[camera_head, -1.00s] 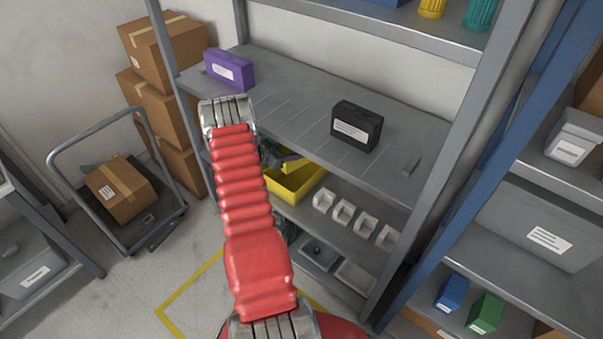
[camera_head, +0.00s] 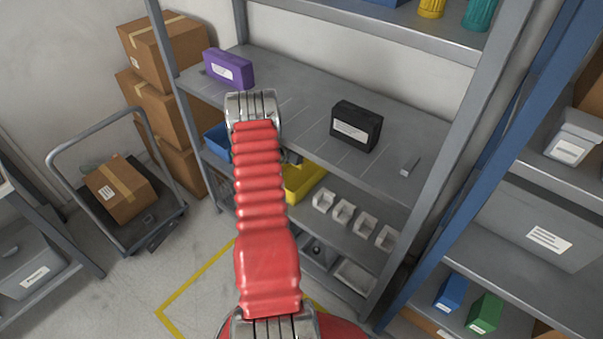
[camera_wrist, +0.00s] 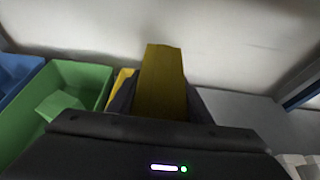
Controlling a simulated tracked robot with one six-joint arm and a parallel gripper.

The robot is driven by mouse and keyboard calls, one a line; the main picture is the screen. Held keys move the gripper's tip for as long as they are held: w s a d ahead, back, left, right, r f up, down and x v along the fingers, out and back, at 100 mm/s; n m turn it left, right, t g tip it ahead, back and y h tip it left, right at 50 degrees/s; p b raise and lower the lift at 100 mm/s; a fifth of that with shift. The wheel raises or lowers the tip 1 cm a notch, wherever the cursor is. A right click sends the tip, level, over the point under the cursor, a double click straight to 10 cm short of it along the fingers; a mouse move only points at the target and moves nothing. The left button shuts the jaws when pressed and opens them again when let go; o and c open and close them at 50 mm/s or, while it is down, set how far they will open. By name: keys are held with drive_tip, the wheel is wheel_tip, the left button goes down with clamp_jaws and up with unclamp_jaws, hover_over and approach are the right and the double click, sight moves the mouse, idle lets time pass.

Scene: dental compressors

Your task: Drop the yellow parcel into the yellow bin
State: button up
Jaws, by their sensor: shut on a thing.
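In the wrist view, my gripper (camera_wrist: 161,100) is shut on the yellow parcel (camera_wrist: 163,75), which stands up between the two dark fingers. The yellow bin (camera_wrist: 122,82) shows as a small strip just left of the parcel, partly hidden by the parcel and a finger. In the head view, the yellow bin (camera_head: 304,180) sits on the lower shelf, and my red arm covers its left part. My gripper and the parcel are hidden behind the arm there. The height of the parcel above the bin cannot be told.
A green bin (camera_wrist: 70,95) with a green item inside stands left of the yellow bin, and a blue bin (camera_head: 217,142) farther left. Small white cups (camera_head: 343,211) stand to the right. The upper shelf holds a purple box (camera_head: 229,69) and a black box (camera_head: 356,126).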

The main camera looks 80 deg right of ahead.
drive_tip(key=shift+f, duration=0.1)
drive_tip(key=shift+f, duration=2.85)
drive_tip(key=o, duration=1.3)
drive_tip(key=shift+o, duration=0.3)
drive_tip(key=shift+a, duration=0.1)
